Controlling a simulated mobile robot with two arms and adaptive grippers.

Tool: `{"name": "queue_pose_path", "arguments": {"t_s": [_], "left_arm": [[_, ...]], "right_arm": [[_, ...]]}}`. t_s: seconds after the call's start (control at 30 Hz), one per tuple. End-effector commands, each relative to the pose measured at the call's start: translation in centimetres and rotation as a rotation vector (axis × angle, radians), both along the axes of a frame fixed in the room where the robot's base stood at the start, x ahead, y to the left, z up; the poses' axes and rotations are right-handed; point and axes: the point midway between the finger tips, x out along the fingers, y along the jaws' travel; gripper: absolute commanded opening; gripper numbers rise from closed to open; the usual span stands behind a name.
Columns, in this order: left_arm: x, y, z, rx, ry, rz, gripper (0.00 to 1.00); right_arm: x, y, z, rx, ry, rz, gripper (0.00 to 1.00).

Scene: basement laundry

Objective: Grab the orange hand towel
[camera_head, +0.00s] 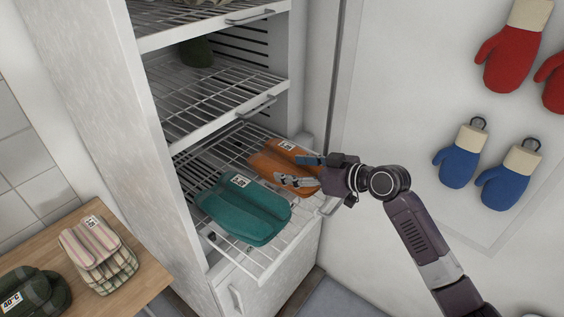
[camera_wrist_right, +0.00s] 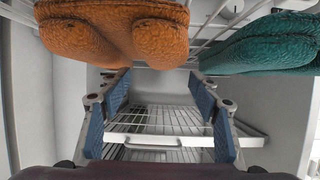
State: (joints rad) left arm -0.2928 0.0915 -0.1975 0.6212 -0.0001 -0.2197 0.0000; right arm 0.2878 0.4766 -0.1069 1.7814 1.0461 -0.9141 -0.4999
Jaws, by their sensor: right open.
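The orange hand towel (camera_head: 284,160) lies folded on the lowest pulled-out wire rack of the white cabinet, with a small white label on top. My right gripper (camera_head: 300,172) is at the near right end of the towel, with its fingers over or beside it. In the right wrist view the towel (camera_wrist_right: 115,32) is at the upper left, and the open fingers of the gripper (camera_wrist_right: 160,105) have nothing between them. The wrist view does not show contact with the towel. My left gripper is not in view.
A folded teal towel (camera_head: 245,208) lies just left of the orange one on the same rack (camera_head: 262,262). Wire shelves (camera_head: 215,100) are above. A wooden table (camera_head: 150,275) with a striped towel stack (camera_head: 97,255) is at lower left. Mitts (camera_head: 459,155) hang on the right wall.

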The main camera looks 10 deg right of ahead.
Motion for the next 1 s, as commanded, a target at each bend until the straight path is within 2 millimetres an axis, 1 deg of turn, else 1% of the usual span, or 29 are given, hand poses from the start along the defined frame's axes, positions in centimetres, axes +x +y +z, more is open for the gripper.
{"name": "queue_pose_path", "arguments": {"t_s": [0.23,0.37,0.5,0.63,0.87,1.0], "left_arm": [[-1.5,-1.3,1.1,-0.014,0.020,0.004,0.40],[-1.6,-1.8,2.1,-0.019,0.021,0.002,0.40],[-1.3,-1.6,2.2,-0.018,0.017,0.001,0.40],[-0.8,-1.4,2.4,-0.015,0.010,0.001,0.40],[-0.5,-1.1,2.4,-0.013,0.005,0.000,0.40],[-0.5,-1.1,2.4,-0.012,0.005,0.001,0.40]], "right_arm": [[1.8,1.6,-0.4,0.003,-0.001,0.001,0.56],[3.1,2.8,-0.9,0.003,0.001,0.001,0.56],[4.2,3.6,-1.8,0.002,0.002,0.001,0.56],[4.7,3.9,-2.1,-0.001,-0.001,0.000,0.56],[4.7,3.9,-2.2,-0.001,-0.001,0.001,0.56],[4.7,3.9,-2.2,-0.002,0.000,0.001,0.41]]}}
